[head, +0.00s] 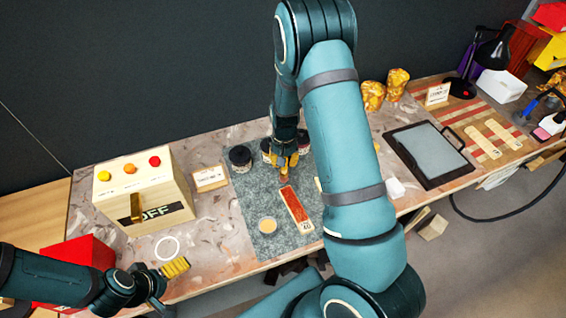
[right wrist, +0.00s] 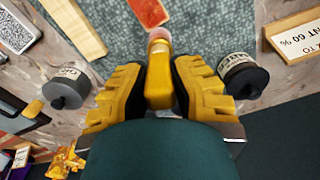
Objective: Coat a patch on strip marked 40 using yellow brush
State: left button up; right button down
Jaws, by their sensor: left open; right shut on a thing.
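My right gripper (head: 284,163) is shut on the yellow brush (right wrist: 160,85), which also shows in the head view (head: 284,172). The brush points down, its pale pinkish tip toward the near end of the mat in the right wrist view. An orange-red coated strip (head: 292,205) lies on the grey mat just in front of the brush; its far end shows in the right wrist view (right wrist: 150,9). My left gripper (head: 172,274) is open and empty at the bench's front left.
Dark-lidded jars (head: 240,158) (right wrist: 67,88) stand along the mat's far edge, close to the right gripper. A switch box (head: 145,190) reading OFF and a label card (head: 210,178) stand left. A framed tray (head: 428,153) lies right.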

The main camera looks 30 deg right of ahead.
jog(key=shift+w+r+p, duration=0.15)
jog(key=shift+r+p, duration=0.35)
jog(key=shift+r, duration=0.4)
jog(key=shift+r+p, duration=0.55)
jog(key=shift+r, duration=0.4)
jog(key=shift+f, duration=0.1)
